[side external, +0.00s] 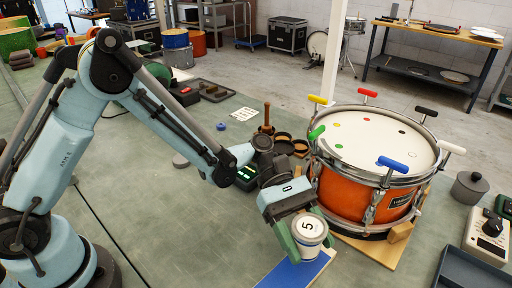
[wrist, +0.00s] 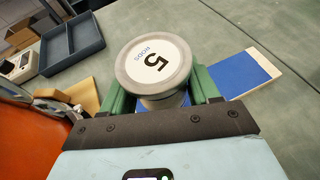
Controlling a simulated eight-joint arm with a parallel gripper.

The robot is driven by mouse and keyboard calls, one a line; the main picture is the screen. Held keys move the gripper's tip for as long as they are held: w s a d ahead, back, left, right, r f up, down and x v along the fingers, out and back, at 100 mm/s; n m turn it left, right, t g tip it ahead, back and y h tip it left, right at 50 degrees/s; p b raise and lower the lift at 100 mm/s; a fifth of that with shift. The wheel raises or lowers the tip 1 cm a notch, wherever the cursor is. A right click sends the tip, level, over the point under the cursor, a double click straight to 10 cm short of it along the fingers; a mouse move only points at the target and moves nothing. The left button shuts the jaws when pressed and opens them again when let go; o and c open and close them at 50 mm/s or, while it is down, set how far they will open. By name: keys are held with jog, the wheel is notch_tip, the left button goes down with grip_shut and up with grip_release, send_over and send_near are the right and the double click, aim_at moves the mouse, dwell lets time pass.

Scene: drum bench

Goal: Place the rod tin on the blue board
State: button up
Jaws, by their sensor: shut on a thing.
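The blue board (side external: 285,274) lies on the bench under and around the tin in the side view. In the wrist view the board (wrist: 243,75) shows to the right of and below the tin. I cannot tell whether the tin touches the board.
An orange snare drum (side external: 360,195) with coloured tuning keys stands on a wooden base close to the right of my gripper. A dark grey tray (side external: 468,272) lies at the front right. A small grey pot (side external: 469,187) stands behind it. The bench left of the board is clear.

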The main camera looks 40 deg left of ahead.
aim_at(304, 252)
jog(key=shift+f, duration=2)
jog(key=shift+f, duration=0.15)
jog(key=o, duration=1.2)
jog(key=shift+c, duration=0.2)
